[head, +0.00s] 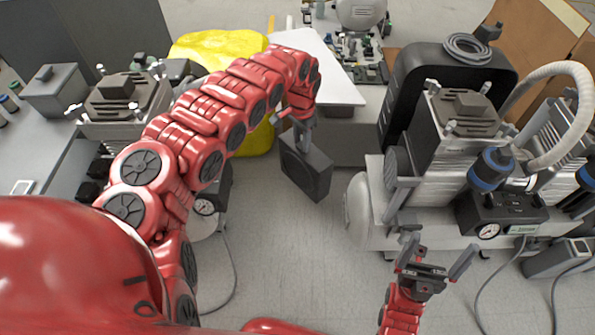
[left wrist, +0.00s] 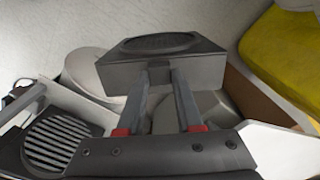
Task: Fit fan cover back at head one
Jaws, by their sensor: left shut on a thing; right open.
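The fan cover (head: 306,173) is a dark grey box-like piece with a round grille on its face. My left gripper (head: 303,138) is shut on its upper edge and holds it in the air over the open floor, left of the compressor (head: 370,210). In the left wrist view the cover (left wrist: 160,62) sits between the finger ends with its round grille facing up. The compressor's nearer silver head (head: 455,135) has a dark round part (head: 397,172) on its left side, apart from the cover. No label shows which head is head one. My right gripper (head: 436,262) is open and empty in front of the compressor.
A pale ribbed hose (head: 575,110) arches over the compressor's right side, and a black case (head: 400,85) stands behind. Another compressor unit (head: 125,105) stands at left. A yellow bag (head: 215,48) and a white board (head: 325,70) lie behind my left arm. Cables cross the floor.

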